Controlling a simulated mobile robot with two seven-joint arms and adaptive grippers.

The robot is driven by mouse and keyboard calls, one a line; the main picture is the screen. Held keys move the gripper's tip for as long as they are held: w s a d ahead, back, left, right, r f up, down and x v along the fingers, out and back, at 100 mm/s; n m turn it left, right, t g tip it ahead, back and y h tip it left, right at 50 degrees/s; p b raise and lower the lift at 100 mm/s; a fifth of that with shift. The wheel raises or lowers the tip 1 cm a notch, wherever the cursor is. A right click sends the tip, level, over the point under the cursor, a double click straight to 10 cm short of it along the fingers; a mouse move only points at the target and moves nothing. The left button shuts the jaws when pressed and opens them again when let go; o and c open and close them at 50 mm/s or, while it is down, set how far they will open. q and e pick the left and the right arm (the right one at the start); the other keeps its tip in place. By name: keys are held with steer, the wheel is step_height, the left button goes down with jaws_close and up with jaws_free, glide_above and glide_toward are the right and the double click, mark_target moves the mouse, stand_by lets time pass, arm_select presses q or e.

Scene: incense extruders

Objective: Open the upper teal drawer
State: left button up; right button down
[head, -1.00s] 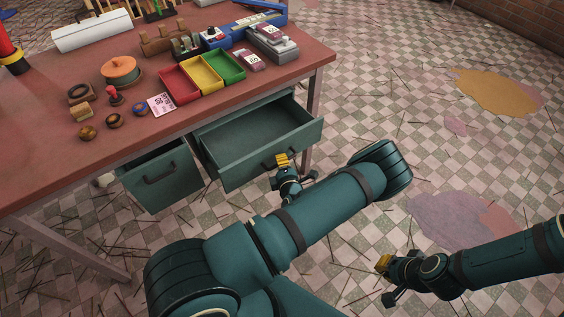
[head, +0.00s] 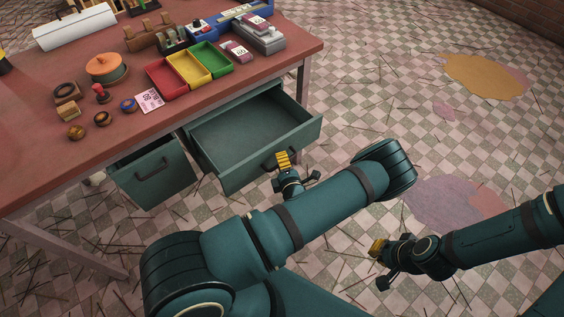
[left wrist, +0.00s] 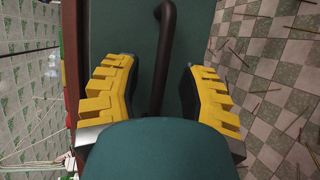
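The teal drawer (head: 255,130) under the table's right end is pulled well out, and its inside looks empty. Its dark bar handle (left wrist: 167,50) is on the front panel. My left gripper (head: 286,172) is at this handle. In the left wrist view its yellow fingers (left wrist: 158,95) are wide apart, one on each side of the handle, with gaps to it. My right gripper (head: 378,262) hangs over the floor at the lower right, away from the drawer. Its finger gap is not clear.
A second teal drawer front (head: 155,175) with a handle is to the left, with a dark gap above it. The checkered floor at right is open, with scattered sticks.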

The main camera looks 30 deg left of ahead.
arm_select(q)
steer(key=v, duration=1.2)
stand_by(0.4)
